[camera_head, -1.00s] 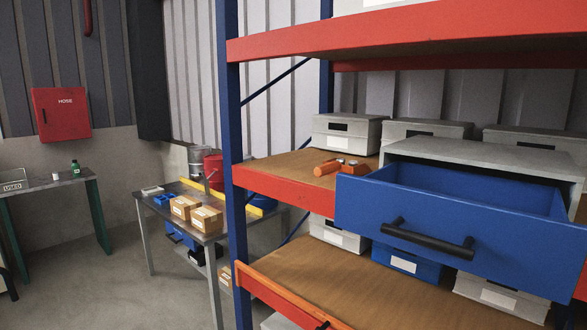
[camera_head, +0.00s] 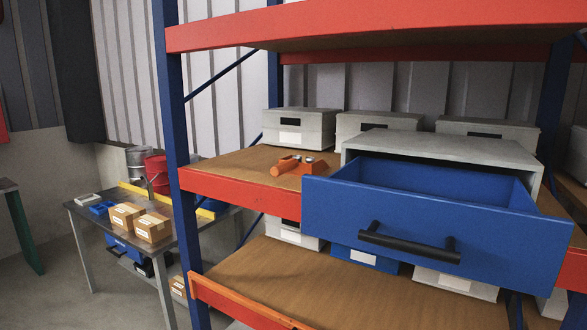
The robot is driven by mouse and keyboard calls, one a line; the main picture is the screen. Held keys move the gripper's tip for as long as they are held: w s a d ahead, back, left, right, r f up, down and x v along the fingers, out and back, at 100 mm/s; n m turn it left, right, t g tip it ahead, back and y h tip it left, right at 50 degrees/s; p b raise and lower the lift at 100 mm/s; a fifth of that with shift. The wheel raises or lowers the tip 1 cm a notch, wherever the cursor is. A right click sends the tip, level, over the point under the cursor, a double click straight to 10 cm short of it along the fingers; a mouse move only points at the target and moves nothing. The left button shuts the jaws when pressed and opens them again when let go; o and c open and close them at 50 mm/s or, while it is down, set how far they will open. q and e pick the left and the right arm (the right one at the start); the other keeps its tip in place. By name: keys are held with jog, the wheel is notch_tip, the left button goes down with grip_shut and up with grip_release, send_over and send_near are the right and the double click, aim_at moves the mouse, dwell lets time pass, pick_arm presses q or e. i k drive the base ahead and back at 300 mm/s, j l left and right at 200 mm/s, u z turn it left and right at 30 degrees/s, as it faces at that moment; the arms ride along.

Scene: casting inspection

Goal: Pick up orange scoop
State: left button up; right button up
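An orange tool-like object (camera_head: 287,166), which looks like the orange scoop, lies on the wooden middle shelf (camera_head: 225,173), left of the open blue drawer (camera_head: 440,220). A second orange piece (camera_head: 315,166) with small grey parts sits right beside it; I cannot tell whether the two are joined. Neither of my grippers shows in the head view.
The blue drawer with a black handle (camera_head: 410,243) juts out past the shelf's red front beam (camera_head: 240,194). Grey boxes (camera_head: 300,127) stand behind. A blue upright (camera_head: 176,130) bounds the shelf on the left. A table (camera_head: 100,222) with cardboard boxes (camera_head: 153,228) stands further left.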

aim_at(288, 164)
jog(key=j+z, duration=0.1)
jog(key=z, duration=0.4)
jog(key=j+z, duration=0.15)
jog(key=z, duration=0.3)
jog(key=j+z, duration=0.35)
jog(key=k+j+z, duration=0.15)
jog(key=j+z, duration=0.2)
jog(key=k+j+z, duration=0.1)
jog(key=j, duration=0.25)
jog(key=k+j+z, duration=0.15)
jog(key=j, duration=0.15)
jog(key=k+j+z, duration=0.1)
jog(key=j, duration=0.2)
jog(key=k+j, duration=0.2)
jog(key=j, duration=0.25)
jog(key=k+j, duration=0.25)
jog(key=j, duration=0.15)
jog(key=k+j, duration=0.2)
jog(key=j, duration=0.25)
